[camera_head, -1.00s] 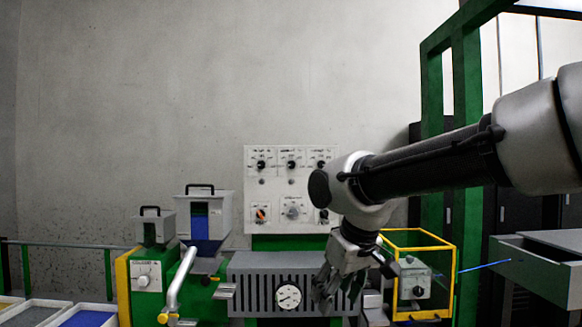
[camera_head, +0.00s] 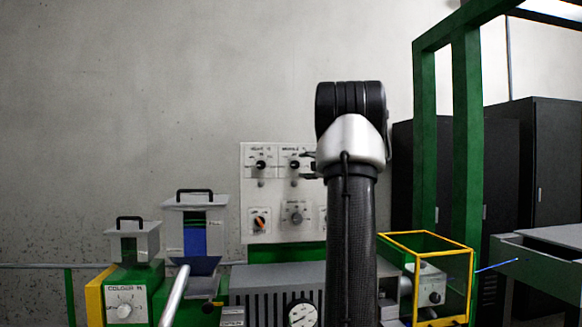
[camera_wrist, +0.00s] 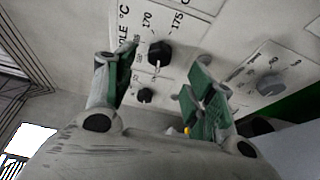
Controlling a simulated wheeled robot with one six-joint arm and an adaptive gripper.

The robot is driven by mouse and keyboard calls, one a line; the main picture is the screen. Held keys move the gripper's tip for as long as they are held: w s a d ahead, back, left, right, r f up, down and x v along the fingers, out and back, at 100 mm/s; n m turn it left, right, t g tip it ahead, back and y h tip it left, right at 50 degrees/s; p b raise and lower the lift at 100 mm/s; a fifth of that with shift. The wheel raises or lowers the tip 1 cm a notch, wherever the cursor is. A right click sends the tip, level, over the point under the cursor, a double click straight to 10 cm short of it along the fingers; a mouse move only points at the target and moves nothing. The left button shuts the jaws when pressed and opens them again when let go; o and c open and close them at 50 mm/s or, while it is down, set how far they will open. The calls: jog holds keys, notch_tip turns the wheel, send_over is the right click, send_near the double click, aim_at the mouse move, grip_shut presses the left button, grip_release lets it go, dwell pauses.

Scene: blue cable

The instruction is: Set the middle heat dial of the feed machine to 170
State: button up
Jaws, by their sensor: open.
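The middle heat dial (camera_head: 294,165) is a black knob on the white control panel, in the middle of the top row. In the wrist view the black knob (camera_wrist: 160,53) sits on a plate reading "DLE °C", with 170 and 175 marked near it. A pale line shows on the knob; its exact reading is unclear. My gripper (camera_head: 309,165) shows small beside the dial in the head view, partly hidden by my arm. In the wrist view my gripper (camera_wrist: 162,85) is open, its green-padded fingers spread either side below the knob, apart from it.
A grey dial (camera_wrist: 270,85) is on a plate to the right. The left heat dial (camera_head: 261,165) is close by. A yellow-framed guard box (camera_head: 428,240) stands at lower right.

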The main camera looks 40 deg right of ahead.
aim_at(296, 165)
jog(key=w, duration=0.4)
jog(key=w+d, duration=0.1)
jog(key=w, duration=0.1)
jog(key=shift+w, duration=0.3)
jog(key=shift+c, duration=0.3)
jog(key=c, duration=0.9)
